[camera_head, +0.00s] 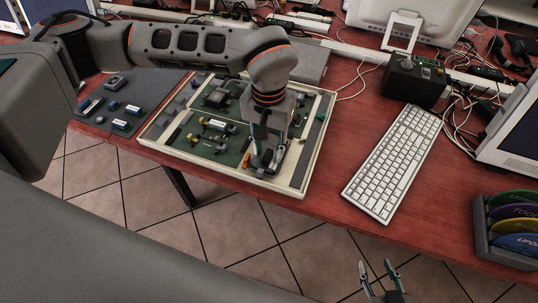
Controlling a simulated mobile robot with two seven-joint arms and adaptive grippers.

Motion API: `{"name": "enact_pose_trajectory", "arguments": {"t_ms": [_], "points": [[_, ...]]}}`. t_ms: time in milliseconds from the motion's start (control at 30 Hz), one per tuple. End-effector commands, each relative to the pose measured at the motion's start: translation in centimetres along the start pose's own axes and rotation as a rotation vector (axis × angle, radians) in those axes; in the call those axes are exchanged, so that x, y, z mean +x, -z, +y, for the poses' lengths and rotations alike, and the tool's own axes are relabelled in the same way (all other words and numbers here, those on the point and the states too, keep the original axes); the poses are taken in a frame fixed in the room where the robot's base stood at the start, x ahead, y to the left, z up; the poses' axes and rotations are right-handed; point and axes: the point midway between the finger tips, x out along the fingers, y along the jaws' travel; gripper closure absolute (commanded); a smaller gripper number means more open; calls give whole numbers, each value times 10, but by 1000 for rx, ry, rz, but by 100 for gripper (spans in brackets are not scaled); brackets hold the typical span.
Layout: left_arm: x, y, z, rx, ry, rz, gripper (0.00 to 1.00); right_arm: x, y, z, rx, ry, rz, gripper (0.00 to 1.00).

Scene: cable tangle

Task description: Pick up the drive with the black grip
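My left gripper (264,165) points down over the right part of a cream-rimmed tray (222,174) with green boards in it. Its two fingers stand apart, and I see nothing clearly held between them. A small orange part (246,160) shows beside its left finger. Small dark parts lie in the tray, one with a yellow end (218,125). Which of these is the drive with the black grip is too small to tell; the gripper hides part of the tray. My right gripper (379,268) is open and empty at the bottom, in front of the table.
A grey mat (147,84) with several small blocks lies left of the tray. A white keyboard (393,163) lies to the right, with a black box (414,80) behind it. A disc rack (510,230) stands at the right edge. Loose cables lie behind.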

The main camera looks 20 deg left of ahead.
Motion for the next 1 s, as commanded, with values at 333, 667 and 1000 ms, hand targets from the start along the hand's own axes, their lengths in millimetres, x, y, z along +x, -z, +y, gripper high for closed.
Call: {"name": "enact_pose_trajectory", "arguments": {"t_ms": [333, 667, 1000], "points": [[1, 0, 0, 1, -1, 2, 93, 4, 8, 6, -4, -9, 14, 60], [0, 0, 1, 1, -1, 2, 100, 3, 0, 3, -2, -5, 0, 60], [-20, 1, 1, 1, -2, 6, 100, 0, 1, 2, 0, -2, -1, 60]]}}
